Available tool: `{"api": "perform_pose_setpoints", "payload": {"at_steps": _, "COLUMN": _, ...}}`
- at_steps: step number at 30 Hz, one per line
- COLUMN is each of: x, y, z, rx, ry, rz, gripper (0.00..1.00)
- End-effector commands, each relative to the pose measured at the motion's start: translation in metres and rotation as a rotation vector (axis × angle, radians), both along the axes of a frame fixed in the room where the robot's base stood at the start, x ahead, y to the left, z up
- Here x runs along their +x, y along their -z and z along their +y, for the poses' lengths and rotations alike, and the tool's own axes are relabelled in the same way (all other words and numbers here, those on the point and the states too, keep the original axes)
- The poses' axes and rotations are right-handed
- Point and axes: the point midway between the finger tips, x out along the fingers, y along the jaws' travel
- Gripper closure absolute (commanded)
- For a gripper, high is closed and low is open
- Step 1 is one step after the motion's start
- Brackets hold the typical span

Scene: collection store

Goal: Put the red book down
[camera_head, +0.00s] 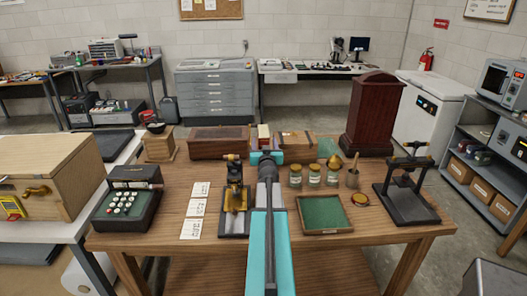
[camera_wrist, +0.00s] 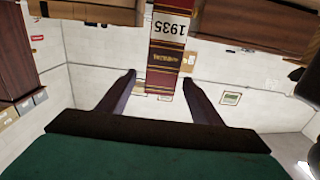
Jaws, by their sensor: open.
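The red book (camera_wrist: 164,55) has a dark red spine with gold lettering and a white label reading 1935, seen upside down in the wrist view. In the head view it appears as a small red and cream shape (camera_head: 264,131) near the back of the wooden table, just beyond my gripper (camera_head: 266,158). My gripper also shows in the wrist view (camera_wrist: 159,79), open, with one finger on each side of the book and a visible gap at each side. My arm hides part of the table below the book in the head view.
On the wooden table (camera_head: 330,259), a brown chest (camera_head: 220,142) and a wooden box (camera_head: 297,146) flank the book. A brass instrument (camera_head: 236,195), several jars (camera_head: 314,175) and a green-lined tray (camera_head: 324,213) stand nearer. A tall dark red cabinet (camera_head: 374,113) stands at back right.

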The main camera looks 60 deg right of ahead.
Motion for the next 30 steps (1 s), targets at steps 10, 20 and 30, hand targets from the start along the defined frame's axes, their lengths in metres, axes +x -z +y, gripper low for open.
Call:
{"api": "perform_pose_setpoints", "payload": {"at_steps": 10, "x": 0.014, "y": 0.000, "z": -0.019, "rx": 0.001, "ry": -0.001, "rz": -0.001, "gripper": 0.41}}
{"api": "perform_pose_setpoints", "payload": {"at_steps": 20, "x": 0.015, "y": 0.000, "z": -0.019, "rx": 0.001, "ry": -0.001, "rz": -0.001, "gripper": 0.41}}
{"api": "perform_pose_setpoints", "payload": {"at_steps": 30, "x": 0.022, "y": 0.002, "z": -0.028, "rx": 0.001, "ry": -0.002, "rz": -0.001, "gripper": 0.41}}
